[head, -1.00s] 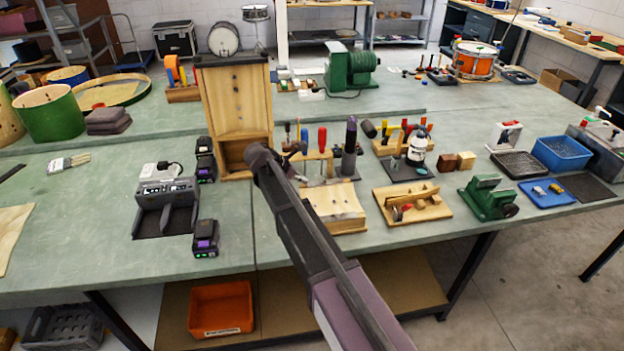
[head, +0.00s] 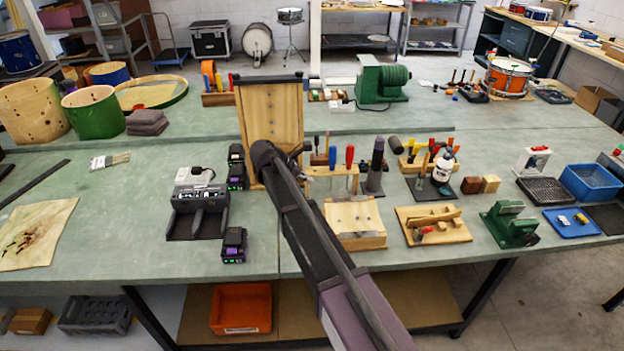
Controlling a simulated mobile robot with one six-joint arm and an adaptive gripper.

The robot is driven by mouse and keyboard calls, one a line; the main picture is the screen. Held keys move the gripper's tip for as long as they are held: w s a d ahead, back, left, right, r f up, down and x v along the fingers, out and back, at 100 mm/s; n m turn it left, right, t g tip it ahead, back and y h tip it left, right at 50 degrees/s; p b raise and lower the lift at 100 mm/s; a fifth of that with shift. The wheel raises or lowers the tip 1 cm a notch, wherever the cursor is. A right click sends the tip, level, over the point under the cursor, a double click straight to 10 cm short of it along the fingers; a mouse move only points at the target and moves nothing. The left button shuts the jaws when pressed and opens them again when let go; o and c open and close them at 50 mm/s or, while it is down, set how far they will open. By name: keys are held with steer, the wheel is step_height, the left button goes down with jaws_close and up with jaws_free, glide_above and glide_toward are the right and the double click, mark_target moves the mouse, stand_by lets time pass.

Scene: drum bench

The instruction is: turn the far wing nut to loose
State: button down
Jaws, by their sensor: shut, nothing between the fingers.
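My arm reaches up from the bottom of the head view to an upright wooden panel (head: 270,108) at the middle of the bench. My gripper (head: 299,150) is a small dark shape at the arm's end, by the panel's lower right side, partly hidden by my own wrist. It is shut and empty. Small dark fittings show at the panel's top corners, too small to identify as wing nuts. A low wooden block with grey metal pieces (head: 354,220) stands right of my arm. I cannot make out the far wing nut or its setting.
A tool rack with screwdrivers (head: 333,170) and a dark upright cylinder (head: 377,160) stand right of my gripper. A charger (head: 197,210) and batteries (head: 233,244) sit left of my arm. A green vise (head: 511,224) and blue bin (head: 590,182) are at right.

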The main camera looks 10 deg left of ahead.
stand_by(0.3)
steer(key=s+d+m, duration=0.1)
steer(key=d+m, duration=0.1)
steer(key=d, duration=0.2)
steer(key=s+d+f+m+g+y, duration=0.1)
steer(key=d+m, duration=0.1)
steer(key=d, duration=0.2)
steer(key=s+d+f+m+g, duration=0.1)
steer(key=s+d+m, duration=0.1)
steer(key=d, duration=0.3)
steer(key=shift+s+f, duration=0.1)
steer(key=shift+f, duration=0.05)
steer(key=s+d+m, duration=0.1)
steer(key=d, duration=0.2)
steer(key=s+d+f+m+g+y, duration=0.1)
steer(key=s+d+m, duration=0.1)
steer(key=d, duration=0.1)
steer(key=s+d+m+y, duration=0.1)
steer(key=s+d+m, duration=0.1)
steer(key=shift+d+f, duration=0.3)
steer(key=shift+d, duration=0.1)
steer(key=s+d+f+m+g+y, duration=0.1)
steer(key=s+d+m+y, duration=0.3)
steer(key=s+d+m, duration=0.8)
steer(key=shift+s+d+f+m+g+y, duration=0.35)
steer(key=shift+s+m, duration=0.25)
steer(key=shift+s, duration=0.3)
steer(key=shift+a+r, duration=0.1)
